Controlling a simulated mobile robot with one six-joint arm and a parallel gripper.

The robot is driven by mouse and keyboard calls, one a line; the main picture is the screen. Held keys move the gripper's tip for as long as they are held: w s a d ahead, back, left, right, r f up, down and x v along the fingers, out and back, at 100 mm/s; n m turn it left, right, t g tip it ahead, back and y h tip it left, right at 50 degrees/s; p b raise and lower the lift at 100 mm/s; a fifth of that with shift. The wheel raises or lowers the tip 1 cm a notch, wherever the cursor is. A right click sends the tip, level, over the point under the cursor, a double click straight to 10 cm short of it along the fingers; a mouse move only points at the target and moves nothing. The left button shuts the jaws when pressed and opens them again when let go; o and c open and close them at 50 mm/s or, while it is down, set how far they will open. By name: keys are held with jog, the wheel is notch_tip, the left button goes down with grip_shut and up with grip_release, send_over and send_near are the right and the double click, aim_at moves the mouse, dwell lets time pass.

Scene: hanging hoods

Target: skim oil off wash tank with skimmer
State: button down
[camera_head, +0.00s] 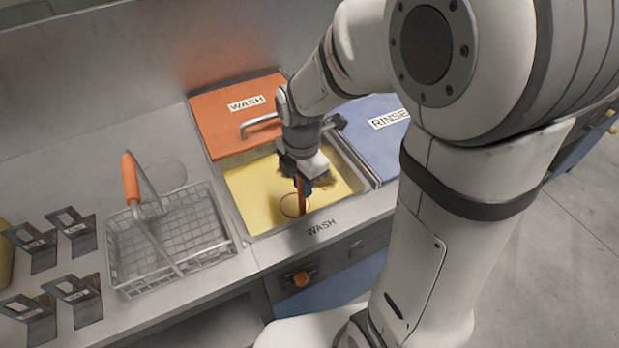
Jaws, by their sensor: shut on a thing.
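The wash tank (246,198) is an open basin of yellow liquid with several brown patches on its surface, mostly beside and behind my gripper. My wrist hides the back right part of the tank. The orange lid (213,121) marked WASH stands open behind the tank.
A wire basket (165,240) with an orange grip stands left of the tank. Several labelled metal holders (70,232) sit at the far left. A blue RINSE lid (372,142) lies to the right. An orange knob (301,279) is on the front panel.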

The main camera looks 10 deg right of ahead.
jog(key=shift+w+d, duration=3.7)
jog(key=shift+d, duration=0.4)
jog(key=a+p, duration=0.1)
jog(key=a, duration=0.8)
jog(key=shift+w+a, duration=0.2)
jog(key=shift+w, duration=0.15)
notch_tip(320, 180, up, 14)
jog(key=p, duration=1)
jog(key=shift+f, duration=0.15)
